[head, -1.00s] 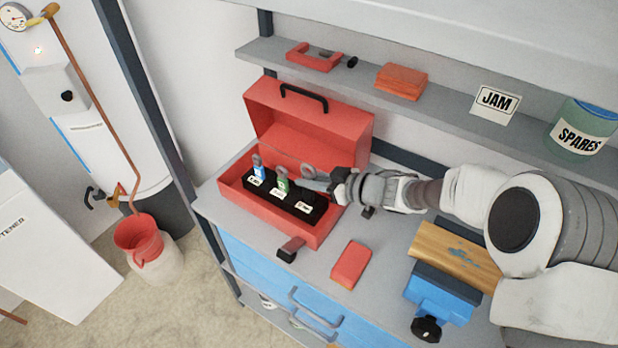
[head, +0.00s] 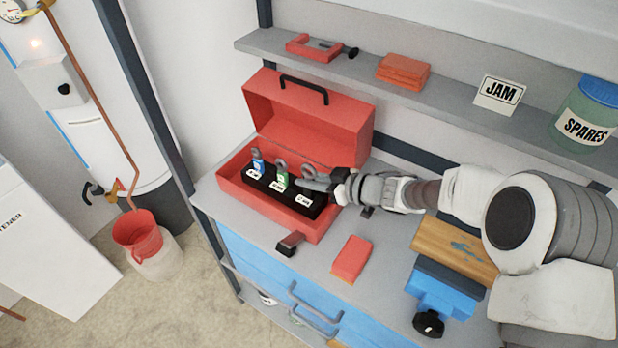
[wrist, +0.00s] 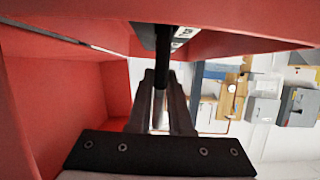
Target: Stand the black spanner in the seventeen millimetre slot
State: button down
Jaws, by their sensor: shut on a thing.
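The black spanner shows a grey ring end (head: 308,171) just above the right-hand slot of the black rack (head: 270,196). My gripper (head: 316,184) reaches in from the right and is shut on it. In the wrist view the black spanner (wrist: 163,50) runs up from between my fingers (wrist: 160,95) to the rack at the top edge. The rack has white labels too small to read surely. A blue spanner (head: 258,165) and a green spanner (head: 282,178) stand upright in the other two slots. My fingers hide whether the black spanner's lower end is fully seated.
The rack sits in an open red toolbox (head: 262,221) with its lid raised behind. A dark-and-red object (head: 290,243), a red block (head: 350,259) and a blue vise (head: 440,290) are on the bench. A shelf (head: 440,88) runs above the arm.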

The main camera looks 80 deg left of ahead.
jog(key=shift+f+b, duration=0.7)
jog(key=shift+f, duration=0.35)
jog(key=c, duration=0.8)
grip_release()
jog(key=shift+o, duration=0.2)
jog(key=v, duration=1.7)
jog(key=shift+d, duration=0.2)
jog(key=shift+r, duration=0.1)
